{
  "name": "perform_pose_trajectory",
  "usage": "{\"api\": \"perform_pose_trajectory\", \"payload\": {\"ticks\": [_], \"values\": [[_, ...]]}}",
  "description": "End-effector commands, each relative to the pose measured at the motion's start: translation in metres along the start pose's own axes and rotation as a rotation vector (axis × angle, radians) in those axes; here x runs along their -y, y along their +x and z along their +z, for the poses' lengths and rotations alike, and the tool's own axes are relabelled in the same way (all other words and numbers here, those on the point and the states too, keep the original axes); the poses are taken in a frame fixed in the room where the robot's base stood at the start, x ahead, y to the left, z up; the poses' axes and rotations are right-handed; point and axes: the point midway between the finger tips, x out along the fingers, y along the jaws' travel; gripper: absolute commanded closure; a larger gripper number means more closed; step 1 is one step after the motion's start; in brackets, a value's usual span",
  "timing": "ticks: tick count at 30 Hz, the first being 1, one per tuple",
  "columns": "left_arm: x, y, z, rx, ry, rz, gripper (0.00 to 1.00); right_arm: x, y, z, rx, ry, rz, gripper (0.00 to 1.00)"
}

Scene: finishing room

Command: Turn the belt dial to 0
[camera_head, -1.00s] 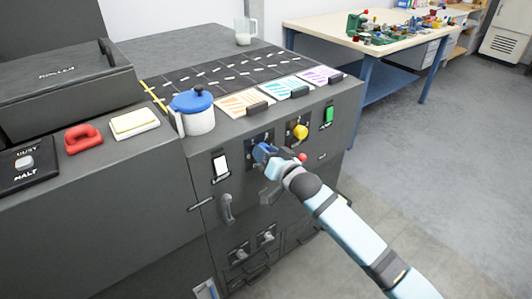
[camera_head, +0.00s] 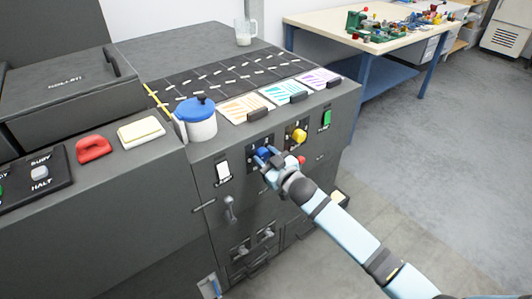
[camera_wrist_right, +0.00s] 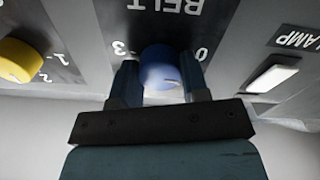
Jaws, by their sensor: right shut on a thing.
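The belt dial is a blue round knob (camera_head: 263,152) on the machine's front panel. In the right wrist view the dial (camera_wrist_right: 160,68) sits under the word BELT, with a 3 to its left and a 0 to its right. A small pale mark shows on its lower right; its exact setting I cannot tell. My right gripper (camera_head: 266,158) is shut on the dial, one finger on each side in the wrist view (camera_wrist_right: 160,85). The fingers and palm hide part of the dial. My left gripper is not in view.
A yellow dial (camera_head: 299,135) and a green switch (camera_head: 326,118) are to the right, a white lamp switch (camera_head: 223,170) to the left. A blue-lidded pot (camera_head: 196,124) stands on the ledge above. A red knob (camera_head: 301,160) is close to my wrist.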

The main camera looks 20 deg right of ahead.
Motion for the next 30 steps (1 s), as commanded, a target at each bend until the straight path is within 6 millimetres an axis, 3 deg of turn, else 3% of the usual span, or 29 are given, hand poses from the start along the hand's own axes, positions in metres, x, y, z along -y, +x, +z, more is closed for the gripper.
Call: {"api": "perform_pose_trajectory", "payload": {"ticks": [15,30], "values": [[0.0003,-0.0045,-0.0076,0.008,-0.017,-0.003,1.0,-0.0004,0.0003,-0.0011,-0.007,-0.384,-0.003,0.82],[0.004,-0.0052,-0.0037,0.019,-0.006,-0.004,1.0,0.0,0.0004,-0.0007,-0.01,-0.488,-0.003,0.82]]}}
